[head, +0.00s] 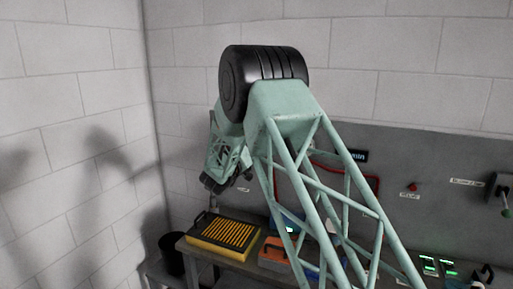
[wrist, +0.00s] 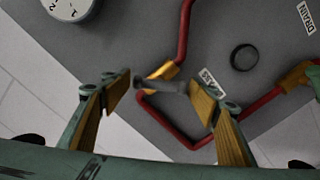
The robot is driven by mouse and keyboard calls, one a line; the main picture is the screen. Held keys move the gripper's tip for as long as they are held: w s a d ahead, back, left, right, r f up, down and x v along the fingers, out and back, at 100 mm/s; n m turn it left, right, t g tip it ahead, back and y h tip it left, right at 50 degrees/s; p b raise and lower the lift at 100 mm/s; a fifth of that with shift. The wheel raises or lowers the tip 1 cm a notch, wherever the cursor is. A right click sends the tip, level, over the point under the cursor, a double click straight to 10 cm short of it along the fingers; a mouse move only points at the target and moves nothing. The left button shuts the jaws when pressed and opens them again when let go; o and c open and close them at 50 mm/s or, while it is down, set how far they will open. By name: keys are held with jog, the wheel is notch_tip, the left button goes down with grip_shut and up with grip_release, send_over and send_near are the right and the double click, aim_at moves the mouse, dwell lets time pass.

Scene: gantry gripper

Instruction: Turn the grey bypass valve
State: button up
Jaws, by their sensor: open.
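The grey bypass valve handle (wrist: 172,86) shows in the wrist view as a short bar on a brass valve body (wrist: 163,70) in a red pipe. A white label (wrist: 211,80), partly covered and ending in "SS", is beside it. My gripper (wrist: 160,96) is open, with one wooden-looking pad at each side of the handle. The right pad looks close to the handle's right end; I cannot tell whether they touch. In the head view my gripper (head: 216,184) is small beside the panel, and the valve cannot be made out behind my arm.
The grey panel (head: 440,160) carries a red button (head: 411,187) and a lever (head: 504,196). The wrist view shows a gauge (wrist: 72,8), a dark ring (wrist: 243,57) and a second brass fitting (wrist: 295,75). Below stand a yellow-ribbed case (head: 222,236) and a black bin (head: 171,253).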

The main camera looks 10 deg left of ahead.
jog(key=v, duration=1.1)
jog(key=shift+s, duration=0.25)
jog(key=shift+a, duration=0.1)
